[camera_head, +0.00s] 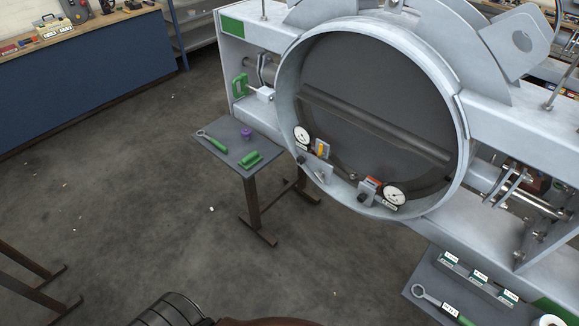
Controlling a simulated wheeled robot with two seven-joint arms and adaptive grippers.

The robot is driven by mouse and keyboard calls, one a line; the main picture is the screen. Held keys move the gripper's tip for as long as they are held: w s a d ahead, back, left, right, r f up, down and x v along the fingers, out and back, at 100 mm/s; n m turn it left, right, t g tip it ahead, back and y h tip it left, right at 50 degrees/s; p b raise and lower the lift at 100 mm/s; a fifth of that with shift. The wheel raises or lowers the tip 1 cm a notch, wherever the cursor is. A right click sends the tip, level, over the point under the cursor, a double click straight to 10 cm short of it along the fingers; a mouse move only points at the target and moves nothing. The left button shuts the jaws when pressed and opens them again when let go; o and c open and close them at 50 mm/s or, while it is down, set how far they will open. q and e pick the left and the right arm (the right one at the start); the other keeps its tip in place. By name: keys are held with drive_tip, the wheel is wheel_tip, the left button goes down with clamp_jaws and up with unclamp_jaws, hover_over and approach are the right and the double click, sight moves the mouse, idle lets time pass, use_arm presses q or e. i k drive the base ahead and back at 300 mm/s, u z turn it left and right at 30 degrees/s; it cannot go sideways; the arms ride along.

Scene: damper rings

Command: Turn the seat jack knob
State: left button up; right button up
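A large grey damper ring (287,95) is set in a pale metal frame and faces me. Inside its lower rim are two small dark knobs, one at the left (300,160) and one at the right (361,199). Each is near a small block and a round white dial, the left dial (302,134) and the right dial (395,195). I cannot tell which knob is the seat jack knob. Neither of my grippers can be made out. A dark ribbed part, apparently mine, shows at the bottom edge.
A small stand (214,141) at the left holds a green-handled wrench (212,141), a purple piece (246,133) and a green piece (250,159). A lower-right tray (420,278) holds another wrench (436,302) and labelled green-and-white blocks (480,278). A blue bench (90,85) stands back left. Floor between is clear.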

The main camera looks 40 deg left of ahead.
sight(300, 159)
drive_tip(key=u, duration=1.1)
drive_tip(key=i, duration=0.15)
